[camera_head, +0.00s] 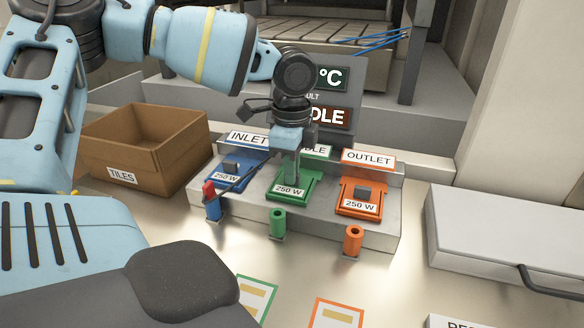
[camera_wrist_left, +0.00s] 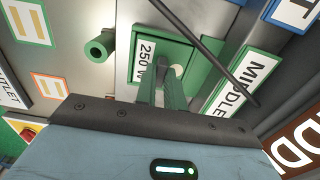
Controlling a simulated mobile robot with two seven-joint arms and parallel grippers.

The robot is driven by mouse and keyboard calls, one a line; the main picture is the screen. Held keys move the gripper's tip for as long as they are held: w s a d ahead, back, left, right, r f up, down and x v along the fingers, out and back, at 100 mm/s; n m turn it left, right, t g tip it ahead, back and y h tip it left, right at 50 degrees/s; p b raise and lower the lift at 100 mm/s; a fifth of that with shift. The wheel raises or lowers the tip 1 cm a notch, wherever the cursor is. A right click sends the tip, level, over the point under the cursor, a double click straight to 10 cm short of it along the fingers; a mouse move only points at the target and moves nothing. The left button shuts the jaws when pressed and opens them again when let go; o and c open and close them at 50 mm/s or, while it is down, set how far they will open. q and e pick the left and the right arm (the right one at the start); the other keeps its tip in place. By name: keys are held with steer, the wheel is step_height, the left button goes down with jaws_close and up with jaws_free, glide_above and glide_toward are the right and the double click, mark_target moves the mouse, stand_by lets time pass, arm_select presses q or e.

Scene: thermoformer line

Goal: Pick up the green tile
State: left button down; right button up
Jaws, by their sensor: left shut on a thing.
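The green tile (camera_head: 290,199), labelled 250 W, sits in the middle place of the grey stand, under the MIDDLE sign. My left gripper (camera_head: 291,172) comes down on it from above and is shut on the tile's raised grip. The left wrist view also shows the green tile (camera_wrist_left: 146,62) with the gripper's fingers (camera_wrist_left: 162,92) at its grip. The fingers hide most of the grip. I cannot tell whether the tile is lifted at all. My right gripper is out of view.
A blue tile (camera_head: 226,177) under INLET and an orange tile (camera_head: 359,206) under OUTLET flank it. Blue, green (camera_head: 278,222) and orange posts stand along the front, a cable running to the blue one. A cardboard TILES box (camera_head: 170,160) is left; a grey case (camera_head: 500,235) is right.

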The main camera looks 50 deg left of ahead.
arm_select(q)
steer(key=shift+r, duration=0.1)
steer(key=shift+r, duration=0.65)
step_height(320, 180, up, 2)
steer(key=shift+r, duration=0.1)
steer(key=s+d, duration=0.3)
steer(key=d, duration=0.4)
steer(key=s+d+r+b, duration=0.1)
steer(key=s+d, duration=0.3)
steer(key=d, duration=0.3)
steer(key=shift+s+r+b, duration=0.15)
steer(key=shift+s+b, duration=0.1)
steer(key=shift+b, duration=0.05)
